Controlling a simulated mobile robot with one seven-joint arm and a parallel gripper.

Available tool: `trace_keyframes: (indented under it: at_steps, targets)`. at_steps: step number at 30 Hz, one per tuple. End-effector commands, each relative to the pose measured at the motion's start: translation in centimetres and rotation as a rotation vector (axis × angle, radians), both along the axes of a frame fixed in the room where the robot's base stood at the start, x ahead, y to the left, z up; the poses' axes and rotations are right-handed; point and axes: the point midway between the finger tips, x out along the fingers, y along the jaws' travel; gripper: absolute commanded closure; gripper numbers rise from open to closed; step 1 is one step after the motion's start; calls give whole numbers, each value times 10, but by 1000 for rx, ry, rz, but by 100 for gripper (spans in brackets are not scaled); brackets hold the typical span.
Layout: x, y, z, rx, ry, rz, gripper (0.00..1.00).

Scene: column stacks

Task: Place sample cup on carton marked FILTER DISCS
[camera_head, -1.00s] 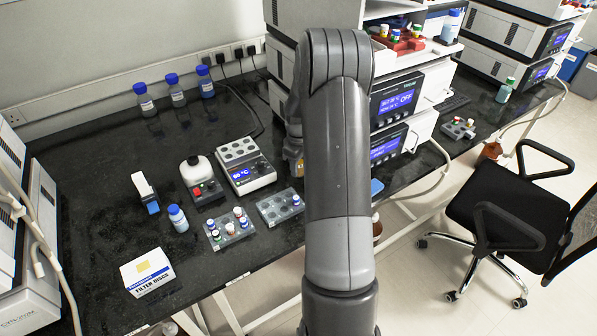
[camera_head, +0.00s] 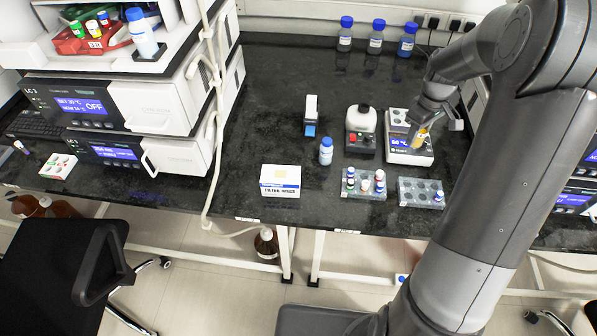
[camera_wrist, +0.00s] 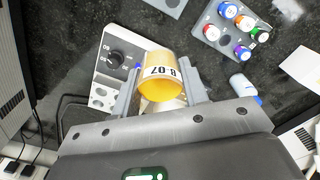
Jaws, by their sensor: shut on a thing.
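The sample cup (camera_head: 421,137) is amber-yellow. In the wrist view the cup (camera_wrist: 163,82) bears the label B-07. My gripper (camera_head: 425,122) is shut on it, with one finger on each side in the wrist view (camera_wrist: 162,90). In the head view the cup appears over the white heater block, at the right of the bench; the gap beneath it is unclear. The carton marked FILTER DISCS (camera_head: 280,189) is a white box with a blue band and a yellow square on top. It sits near the bench's front edge, left of my gripper and apart from it.
A blue-capped bottle (camera_head: 326,152), a small mixer (camera_head: 361,122) and a rack of capped vials (camera_head: 363,186) stand between carton and gripper. Another rack (camera_head: 421,194) stands before the heater block (camera_head: 408,156). A hose (camera_head: 212,150) hangs left of the carton.

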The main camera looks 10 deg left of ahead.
Motion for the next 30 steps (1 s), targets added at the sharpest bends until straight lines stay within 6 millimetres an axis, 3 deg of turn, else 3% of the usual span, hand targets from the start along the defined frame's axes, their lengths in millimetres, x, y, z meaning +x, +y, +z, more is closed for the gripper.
trace_keyframes:
  at_steps: [1,6,12,15,19,24,30]
  targets:
    - [-4,26,6,0,-1,42,83]
    - [-23,99,20,0,-1,159,83]
    - [-57,174,35,0,-1,296,83]
    - [-75,202,40,-1,-1,352,83]
    - [-94,227,45,-1,-1,406,83]
    - [-107,244,47,-1,-1,441,83]
    - [-110,275,30,-1,4,452,83]
